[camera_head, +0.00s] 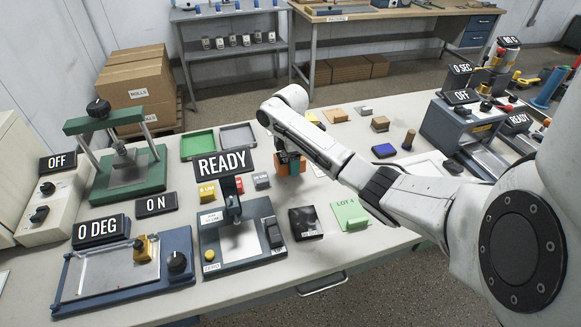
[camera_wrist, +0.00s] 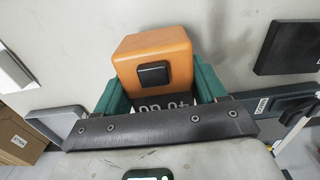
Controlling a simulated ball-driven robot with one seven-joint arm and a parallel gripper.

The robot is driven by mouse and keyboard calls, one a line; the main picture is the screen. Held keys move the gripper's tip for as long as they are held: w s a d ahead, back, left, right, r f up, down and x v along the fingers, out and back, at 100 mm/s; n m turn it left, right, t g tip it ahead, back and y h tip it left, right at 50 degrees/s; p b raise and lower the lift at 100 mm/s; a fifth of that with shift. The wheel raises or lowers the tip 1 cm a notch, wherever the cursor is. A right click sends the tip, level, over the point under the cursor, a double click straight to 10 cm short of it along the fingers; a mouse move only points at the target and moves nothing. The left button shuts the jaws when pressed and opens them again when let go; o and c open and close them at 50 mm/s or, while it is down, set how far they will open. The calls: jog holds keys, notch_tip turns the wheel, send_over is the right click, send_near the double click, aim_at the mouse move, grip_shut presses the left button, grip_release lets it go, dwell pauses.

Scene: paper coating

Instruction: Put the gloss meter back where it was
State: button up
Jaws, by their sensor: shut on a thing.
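The gloss meter is an orange block with a black square button, and its body (camera_wrist: 150,50) fills the upper middle of the wrist view. Pale digits show on its dark face, partly covered. My gripper (camera_wrist: 158,92) is shut on it, with a green finger on each side. In the head view the orange gloss meter (camera_head: 283,168) is small below my gripper (camera_head: 290,157), among the small items behind the READY sign. I cannot tell whether its underside touches the table.
Two shallow trays, green (camera_head: 197,144) and grey (camera_head: 237,137), lie behind to the left. Small red (camera_head: 261,180) and yellow (camera_head: 207,192) blocks stand left of the gripper. A black square (camera_head: 305,223) and the green LOT pad (camera_head: 350,213) lie in front. A blue block (camera_head: 383,150) is to the right.

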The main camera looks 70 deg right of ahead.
jog(key=shift+f, duration=1.25)
jog(key=shift+a, duration=0.1)
jog(key=shift+f, duration=0.2)
jog(key=o, duration=1.4)
notch_tip(320, 180, up, 12)
jog(key=shift+r+b, duration=0.2)
jog(key=shift+b, duration=0.15)
